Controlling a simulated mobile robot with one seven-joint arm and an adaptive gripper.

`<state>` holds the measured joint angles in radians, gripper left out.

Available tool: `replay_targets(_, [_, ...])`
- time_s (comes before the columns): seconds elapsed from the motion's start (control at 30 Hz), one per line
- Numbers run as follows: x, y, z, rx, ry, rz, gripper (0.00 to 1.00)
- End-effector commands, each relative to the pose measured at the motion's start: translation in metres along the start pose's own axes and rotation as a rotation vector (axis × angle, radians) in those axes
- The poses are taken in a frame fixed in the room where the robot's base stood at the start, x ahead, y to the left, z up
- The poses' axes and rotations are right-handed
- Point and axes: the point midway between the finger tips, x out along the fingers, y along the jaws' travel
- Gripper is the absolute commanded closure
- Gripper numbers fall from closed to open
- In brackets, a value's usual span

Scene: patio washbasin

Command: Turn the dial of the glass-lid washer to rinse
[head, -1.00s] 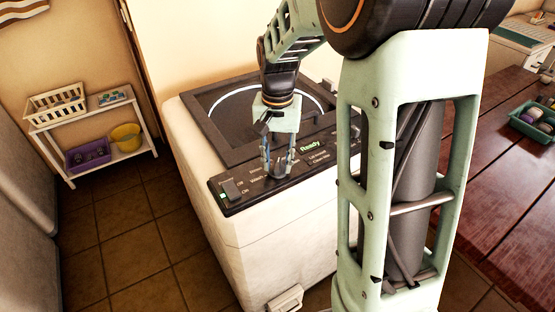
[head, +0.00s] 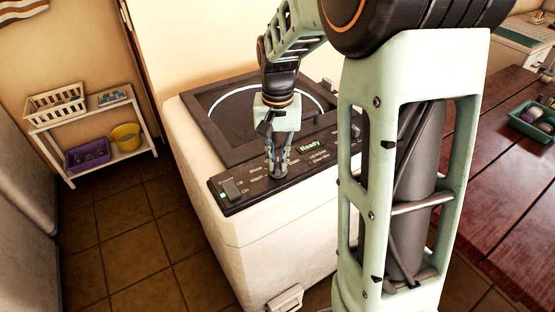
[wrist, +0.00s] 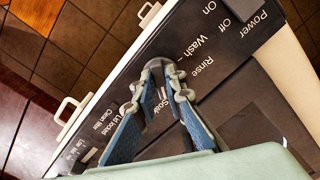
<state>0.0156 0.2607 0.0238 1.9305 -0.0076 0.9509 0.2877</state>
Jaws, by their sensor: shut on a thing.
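The washer (head: 270,225) is a white top-loading machine with a round glass lid (head: 235,112) in a dark top. Its dark control panel (head: 225,205) runs along the front edge. My gripper (head: 279,174) points down at the panel and is shut on the small grey dial. In the wrist view my gripper (wrist: 168,80) has its fingertips on either side of the dial (wrist: 153,64), which they partly hide. The labels Wash, Rinse and Soak stand around the dial. I cannot tell which label its pointer faces.
A power switch (head: 231,188) sits left of the dial, and a lit display (head: 309,146) to its right reads Ready. A white shelf (head: 95,128) with baskets and a yellow bucket stands at the left wall. A wooden table (head: 505,150) is at right.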

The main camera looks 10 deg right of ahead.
Motion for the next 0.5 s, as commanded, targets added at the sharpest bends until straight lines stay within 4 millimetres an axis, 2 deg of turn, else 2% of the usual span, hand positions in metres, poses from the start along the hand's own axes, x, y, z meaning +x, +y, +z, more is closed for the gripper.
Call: replay_targets(0.5, [-0.0009,0.0025,-0.0010,-0.456,0.001,0.000,1.00])
